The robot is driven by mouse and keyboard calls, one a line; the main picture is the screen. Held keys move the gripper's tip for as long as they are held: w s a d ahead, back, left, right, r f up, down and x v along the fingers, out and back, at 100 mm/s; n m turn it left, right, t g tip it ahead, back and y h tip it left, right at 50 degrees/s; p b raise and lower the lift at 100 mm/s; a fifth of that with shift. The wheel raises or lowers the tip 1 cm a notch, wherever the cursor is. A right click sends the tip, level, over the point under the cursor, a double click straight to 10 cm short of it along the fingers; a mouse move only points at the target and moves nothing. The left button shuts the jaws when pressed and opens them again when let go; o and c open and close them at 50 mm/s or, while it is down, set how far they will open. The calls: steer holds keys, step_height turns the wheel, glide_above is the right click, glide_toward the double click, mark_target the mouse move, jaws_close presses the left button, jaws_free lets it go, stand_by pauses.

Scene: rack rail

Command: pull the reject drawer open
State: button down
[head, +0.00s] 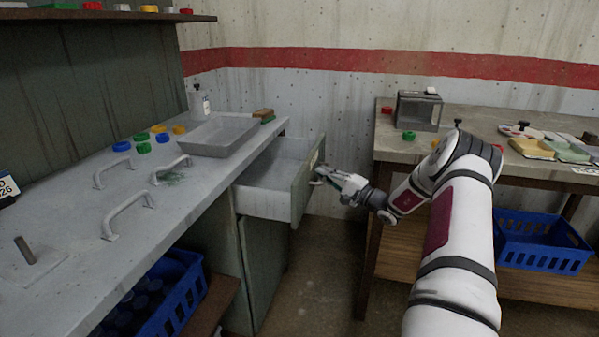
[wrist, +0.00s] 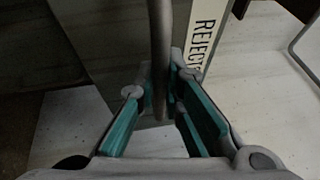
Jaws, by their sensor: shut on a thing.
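The reject drawer (head: 268,201) is pulled well out from under the left bench, and its empty light interior shows in the head view. Its front panel (head: 308,178) is grey-green. The label REJECT (wrist: 205,38) shows beside the handle in the wrist view. My gripper (head: 325,173) is at the drawer front in the head view. In the wrist view my gripper (wrist: 160,95) has its teal-padded fingers on both sides of the drawer's bar handle (wrist: 159,45), shut on it. The handle is mostly hidden by the gripper in the head view.
The left bench (head: 85,245) holds a grey tray (head: 215,136), several caps and loose handles. A cabinet door (head: 264,262) is below the drawer. The right table (head: 455,145) stands close to my arm, with a blue crate (head: 540,242) on its lower shelf. Floor shows between the benches.

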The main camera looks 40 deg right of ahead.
steer(key=s+d, duration=0.6)
steer(key=s, duration=0.2)
steer(key=shift+s+d+b, duration=0.15)
steer(key=shift+d+b, duration=0.05)
steer(key=shift+b, duration=0.15)
steer(key=shift+f, duration=0.1)
steer(key=c, duration=1.7)
jaws_free()
steer(key=v, duration=1.2)
